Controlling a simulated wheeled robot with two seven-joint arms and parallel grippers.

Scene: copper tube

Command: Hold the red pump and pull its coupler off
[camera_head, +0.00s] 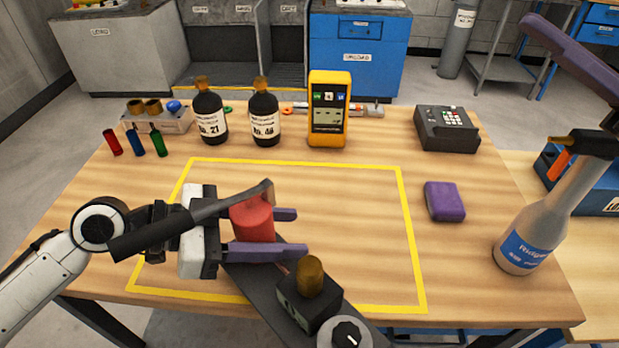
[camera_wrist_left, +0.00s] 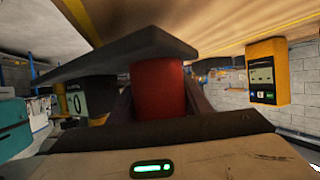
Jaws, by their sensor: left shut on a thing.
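The red pump (camera_head: 253,220) is a short red cylinder at the front left of the table. My left gripper (camera_head: 298,232) comes in from the left, its two purple fingers closed around the cylinder's sides. The red cylinder (camera_wrist_left: 158,90) shows between the fingers in the left wrist view, under a dark flat bar (camera_wrist_left: 120,62). I cannot tell which part is the coupler. A purple bar (camera_head: 570,55) at upper right may belong to my right gripper.
Two dark bottles (camera_head: 210,118) (camera_head: 264,120), a yellow meter (camera_head: 328,112) and a keypad box (camera_head: 447,128) stand at the back. A purple block (camera_head: 444,201) and a grey bottle (camera_head: 530,238) are at right. The yellow outline's right half is mostly clear.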

